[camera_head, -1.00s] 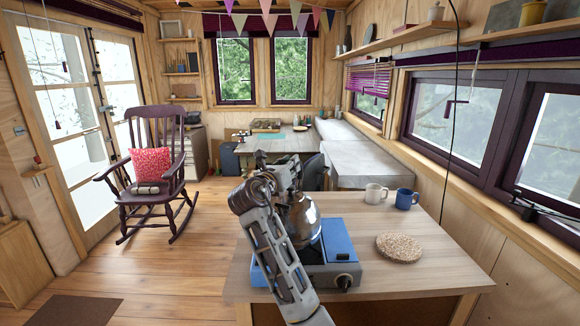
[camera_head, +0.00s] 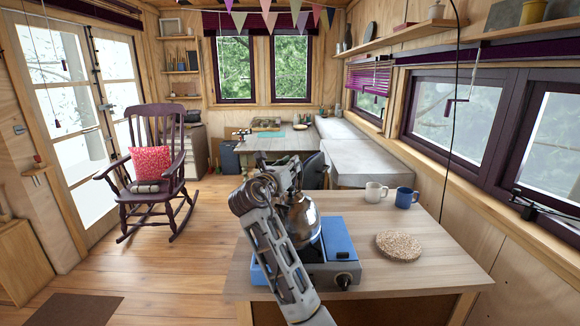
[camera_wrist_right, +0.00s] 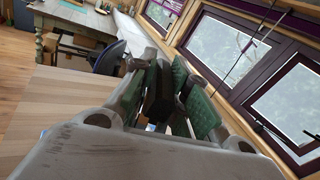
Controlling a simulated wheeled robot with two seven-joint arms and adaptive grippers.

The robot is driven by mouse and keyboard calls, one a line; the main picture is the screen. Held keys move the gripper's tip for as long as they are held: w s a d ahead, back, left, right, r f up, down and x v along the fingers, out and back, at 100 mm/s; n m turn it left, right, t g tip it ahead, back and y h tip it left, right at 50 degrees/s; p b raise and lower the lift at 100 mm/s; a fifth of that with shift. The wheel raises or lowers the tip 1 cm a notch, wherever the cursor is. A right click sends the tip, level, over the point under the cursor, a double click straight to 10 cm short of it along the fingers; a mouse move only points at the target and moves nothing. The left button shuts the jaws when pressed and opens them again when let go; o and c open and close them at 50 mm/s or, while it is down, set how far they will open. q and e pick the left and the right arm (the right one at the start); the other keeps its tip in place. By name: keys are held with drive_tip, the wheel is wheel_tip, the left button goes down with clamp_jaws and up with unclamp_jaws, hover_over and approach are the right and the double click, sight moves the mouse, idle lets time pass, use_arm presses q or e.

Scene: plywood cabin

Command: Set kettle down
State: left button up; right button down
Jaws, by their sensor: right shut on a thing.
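The shiny metal kettle (camera_head: 303,222) is over the blue camping stove (camera_head: 338,238) on the near table, partly hidden behind my right arm. I cannot tell whether its base touches the stove. My right gripper (camera_head: 292,178) is above the kettle and shut on it at the top. In the right wrist view, my right gripper's green-padded fingers (camera_wrist_right: 178,92) close around a dark part, which looks like the kettle's handle (camera_wrist_right: 158,92). The kettle's body is hidden there. My left gripper is not in view.
A round cork mat (camera_head: 399,246) lies right of the stove on the wooden table (camera_head: 440,275). A white mug (camera_head: 375,193) and a blue mug (camera_head: 405,198) stand behind it. The tabletop around the mat is clear. A rocking chair (camera_head: 160,185) stands far left.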

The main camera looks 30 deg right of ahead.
drive_tip(key=shift+r, duration=0.15)
drive_tip(key=c, duration=1.5)
unclamp_jaws()
drive_tip(key=shift+o, duration=0.4)
drive_tip(key=shift+f, duration=0.2)
drive_tip(key=shift+o, duration=0.6)
drive_tip(key=shift+s+a, duration=0.1)
drive_tip(key=shift+v, duration=5.9)
drive_tip(key=shift+f, duration=0.15)
